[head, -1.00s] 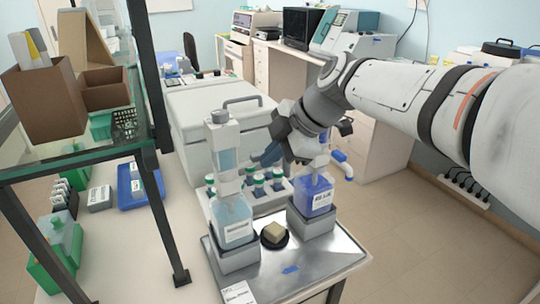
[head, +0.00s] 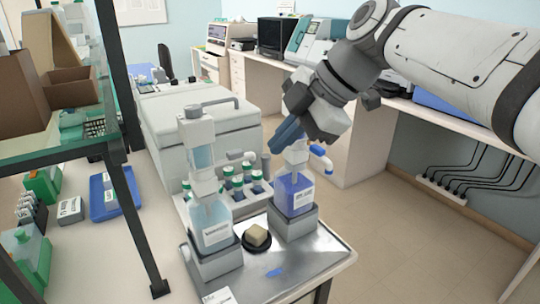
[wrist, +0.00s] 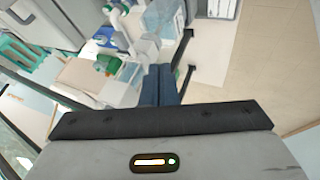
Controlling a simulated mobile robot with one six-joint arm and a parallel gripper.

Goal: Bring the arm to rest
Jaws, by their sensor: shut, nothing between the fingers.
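My gripper (head: 287,133) is in the head view above the right dispenser bottle, its blue fingers pointing down and to the left. In the wrist view its fingers (wrist: 161,84) lie side by side, closed, with nothing between them. The bottle with blue-violet liquid (head: 295,193) stands upright in a grey holder on the metal tray. From the head view I cannot tell whether the fingers are clear of the bottle's top. My white arm reaches in from the upper right.
A taller dispenser with pale blue liquid (head: 212,222) stands left on the metal tray (head: 310,262). A round black dish with a beige block (head: 257,237) sits between them. Green-capped bottles (head: 238,183) stand behind. A glass shelf (head: 70,143) is at left. Floor at right is clear.

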